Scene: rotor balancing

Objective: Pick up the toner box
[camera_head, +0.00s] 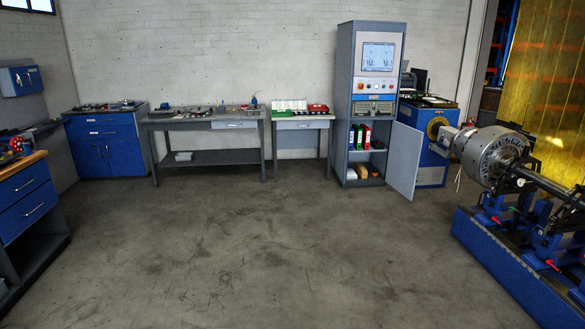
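No box in the head view can be read as the toner box by a label. Small boxes lie at the bottom of the open grey cabinet (343,110): an orange-brown box (362,172) and a white item (351,174). They are far off and too small to identify. A printer-like dark machine (413,80) stands behind the cabinet at the right. Neither of my grippers is in view.
The cabinet door (404,160) stands open to the right. Workbenches (207,124) line the back wall. A blue rotor balancing machine (510,265) fills the right side, and a blue drawer unit (28,187) stands at left. The concrete floor (230,250) between is clear.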

